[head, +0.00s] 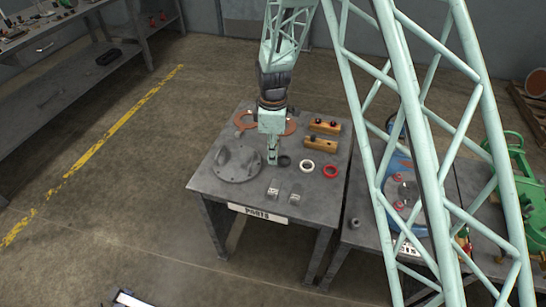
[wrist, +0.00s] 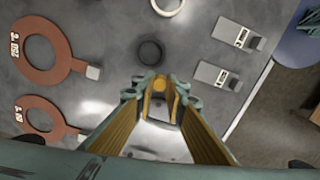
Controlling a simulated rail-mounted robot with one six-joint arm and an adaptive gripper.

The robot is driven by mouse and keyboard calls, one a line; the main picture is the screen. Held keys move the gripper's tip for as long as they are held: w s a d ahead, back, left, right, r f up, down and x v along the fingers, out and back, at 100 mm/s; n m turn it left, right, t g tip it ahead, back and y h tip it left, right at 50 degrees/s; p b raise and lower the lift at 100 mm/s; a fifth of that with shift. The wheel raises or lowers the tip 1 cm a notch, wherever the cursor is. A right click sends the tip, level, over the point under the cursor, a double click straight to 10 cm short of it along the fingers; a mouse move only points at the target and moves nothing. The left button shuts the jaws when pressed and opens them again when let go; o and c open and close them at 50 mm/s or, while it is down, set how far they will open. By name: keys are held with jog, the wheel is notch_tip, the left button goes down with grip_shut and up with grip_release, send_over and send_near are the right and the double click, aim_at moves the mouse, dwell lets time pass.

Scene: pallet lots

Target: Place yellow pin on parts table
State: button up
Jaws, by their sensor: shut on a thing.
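The parts table (head: 215,185) is grey with a white "PARTS" sign on its front edge. My gripper (head: 272,162) is low over the middle of this table, beside a dark ring. In the wrist view my gripper (wrist: 159,88) is shut on a small yellow piece, the yellow pin (wrist: 159,84), seen end-on between the fingertips. The pin cannot be made out in the head view. I cannot tell whether its lower end touches the tabletop.
The dark ring (wrist: 150,52) lies just beyond the fingertips. A white ring (head: 306,166), red ring (head: 330,171), wooden blocks (head: 320,144), grey round plate (head: 237,163), copper rings (wrist: 40,50) and grey brackets (wrist: 216,75) surround my gripper. Bare tabletop shows at the front right.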

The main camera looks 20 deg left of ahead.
jog(key=shift+f, duration=0.25)
jog(key=o, duration=0.8)
jog(key=shift+o, duration=0.2)
jog(key=shift+r, duration=0.1)
notch_tip(320, 180, up, 12)
jog(key=p, duration=0.2)
jog(key=shift+p, duration=0.3)
dwell(0.6)
jog(key=shift+r, duration=0.1)
